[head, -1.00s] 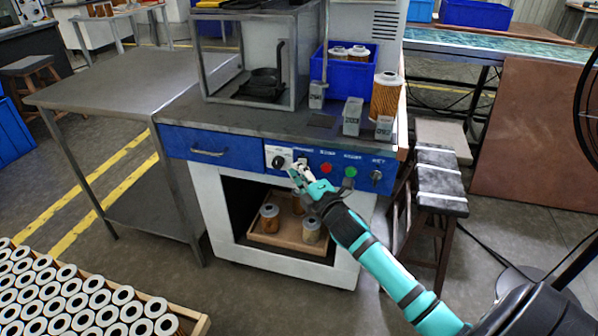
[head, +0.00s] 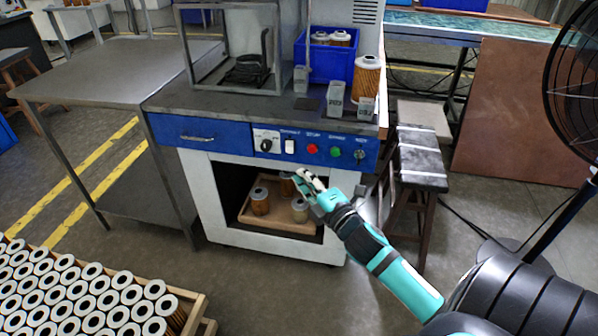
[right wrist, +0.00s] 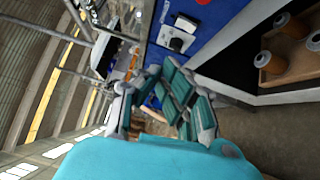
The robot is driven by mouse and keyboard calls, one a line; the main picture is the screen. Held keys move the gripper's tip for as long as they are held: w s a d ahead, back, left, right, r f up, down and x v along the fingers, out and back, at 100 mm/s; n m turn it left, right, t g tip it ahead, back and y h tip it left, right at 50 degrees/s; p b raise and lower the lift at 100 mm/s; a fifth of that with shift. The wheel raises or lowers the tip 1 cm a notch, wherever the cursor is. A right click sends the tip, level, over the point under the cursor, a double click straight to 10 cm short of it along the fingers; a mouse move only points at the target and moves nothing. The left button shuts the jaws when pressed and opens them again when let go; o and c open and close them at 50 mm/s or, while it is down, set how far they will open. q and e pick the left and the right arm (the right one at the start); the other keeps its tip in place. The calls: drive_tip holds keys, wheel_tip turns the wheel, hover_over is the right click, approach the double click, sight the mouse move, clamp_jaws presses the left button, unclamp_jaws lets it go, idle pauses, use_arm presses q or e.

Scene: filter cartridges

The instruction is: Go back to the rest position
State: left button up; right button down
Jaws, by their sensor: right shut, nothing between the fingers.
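My right gripper (head: 308,182) is shut and empty in the head view. It is in front of the open lower bay of the blue and white workstation (head: 201,133), below the control panel. It also shows in the right wrist view (right wrist: 150,82). The panel carries a black knob (head: 266,146), a white switch (head: 290,146), a red button (head: 311,149) and a green button (head: 335,152). My left gripper is not in view.
A tray (head: 262,221) with several filter cartridges sits in the lower bay. A crate (head: 190,311) full of cartridges is at the lower left. A stool (head: 422,160) and a black fan (head: 575,95) stand to the right. A blue bin (head: 311,62) is on the worktop.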

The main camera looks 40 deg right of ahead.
idle(0.5)
